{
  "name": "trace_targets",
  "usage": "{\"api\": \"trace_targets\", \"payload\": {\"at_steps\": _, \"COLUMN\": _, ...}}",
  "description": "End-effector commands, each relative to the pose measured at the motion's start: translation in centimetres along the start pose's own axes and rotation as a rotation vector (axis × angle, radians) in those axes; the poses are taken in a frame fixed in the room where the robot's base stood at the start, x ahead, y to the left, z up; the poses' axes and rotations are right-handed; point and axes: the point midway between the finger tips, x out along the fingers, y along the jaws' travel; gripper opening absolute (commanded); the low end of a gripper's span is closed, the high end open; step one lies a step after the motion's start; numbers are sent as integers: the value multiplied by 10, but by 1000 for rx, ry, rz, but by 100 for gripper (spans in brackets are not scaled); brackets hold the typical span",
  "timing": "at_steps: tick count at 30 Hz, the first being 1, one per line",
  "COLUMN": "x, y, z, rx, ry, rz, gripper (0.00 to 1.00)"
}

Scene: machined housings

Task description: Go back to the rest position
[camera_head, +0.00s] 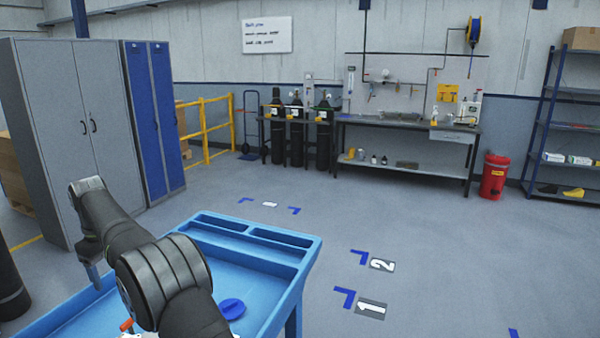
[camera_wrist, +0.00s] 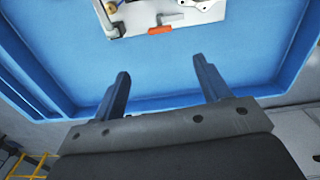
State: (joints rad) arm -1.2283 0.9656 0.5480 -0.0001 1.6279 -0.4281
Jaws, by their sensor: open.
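My gripper (camera_wrist: 160,64) shows in the wrist view with its two fingers wide apart and nothing between them. It is over the floor of a blue tray-topped cart (camera_wrist: 60,50), near one raised edge. The cart (camera_head: 312,250) also shows in the head view, at the bottom left, partly covered by my dark arm. A white plate with an orange-red handle (camera_wrist: 172,29) lies in the tray beyond the fingertips. In the head view only a bit of the orange part (camera_head: 126,325) shows beside my arm.
A round blue piece (camera_head: 231,308) lies in the tray, right of my arm. A grey cabinet (camera_head: 80,120) stands behind at the left. A workbench (camera_head: 400,122), gas bottles (camera_head: 297,135) and a red bin (camera_head: 494,177) stand far back.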

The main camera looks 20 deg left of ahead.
Motion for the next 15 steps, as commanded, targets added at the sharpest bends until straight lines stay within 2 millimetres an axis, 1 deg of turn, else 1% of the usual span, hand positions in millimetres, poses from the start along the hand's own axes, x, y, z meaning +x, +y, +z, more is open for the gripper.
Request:
{"api": "trace_targets", "payload": {"at_steps": 1, "x": -11, "y": 0, "z": -1, "rx": 0, "ry": 3, "rz": 1, "gripper": 69}}
{"api": "trace_targets", "payload": {"at_steps": 2, "x": -17, "y": 0, "z": 0, "rx": 0, "ry": 3, "rz": 2, "gripper": 69}}
{"api": "trace_targets", "payload": {"at_steps": 3, "x": -5, "y": 0, "z": -1, "rx": 38, "ry": 2, "rz": 12, "gripper": 69}}
{"api": "trace_targets", "payload": {"at_steps": 15, "x": 50, "y": 7, "z": -7, "rx": 340, "ry": 74, "rz": 114, "gripper": 69}}
